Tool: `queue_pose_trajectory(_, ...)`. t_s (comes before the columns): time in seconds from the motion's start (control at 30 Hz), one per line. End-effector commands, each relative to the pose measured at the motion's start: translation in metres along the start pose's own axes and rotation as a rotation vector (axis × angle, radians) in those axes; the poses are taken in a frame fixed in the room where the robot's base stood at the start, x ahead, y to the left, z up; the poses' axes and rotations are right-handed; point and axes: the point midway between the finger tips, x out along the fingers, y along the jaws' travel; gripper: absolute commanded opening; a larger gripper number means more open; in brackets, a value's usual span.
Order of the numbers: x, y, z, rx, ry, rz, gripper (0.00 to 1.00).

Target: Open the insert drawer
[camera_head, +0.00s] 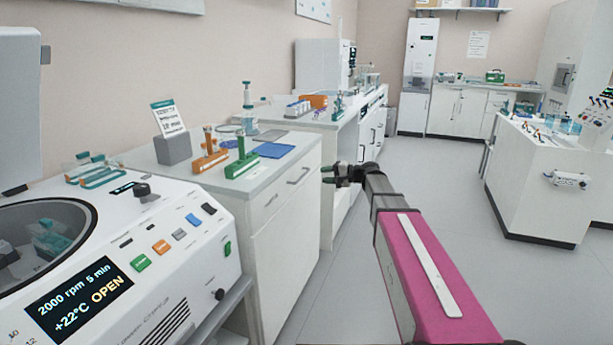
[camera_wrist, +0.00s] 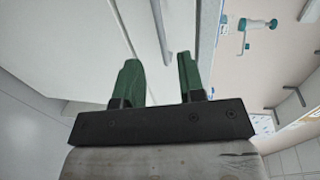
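My gripper (camera_head: 328,174) reaches toward the white cabinet under the middle counter. In the head view its tips are to the right of the upper drawer front (camera_head: 270,208), which has grey bar handles (camera_head: 298,175). The drawer fronts look closed, and no label shows which is the insert drawer.
The counter (camera_head: 300,146) above holds an orange rack (camera_head: 210,158), a green rack (camera_head: 242,165), and a blue mat (camera_head: 270,151). A centrifuge (camera_head: 150,235) with its lid open stands front left. Floor (camera_head: 450,200) is clear to the right, up to a white island (camera_head: 530,195).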

Motion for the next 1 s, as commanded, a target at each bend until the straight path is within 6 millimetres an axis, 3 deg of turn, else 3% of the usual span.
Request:
queue_pose_trajectory(0.6,0.092,0.001,0.0,0.0,-0.002,0.001,0.36)
queue_pose_trajectory(1.0,0.106,0.001,0.001,0.0,0.0,0.002,0.36)
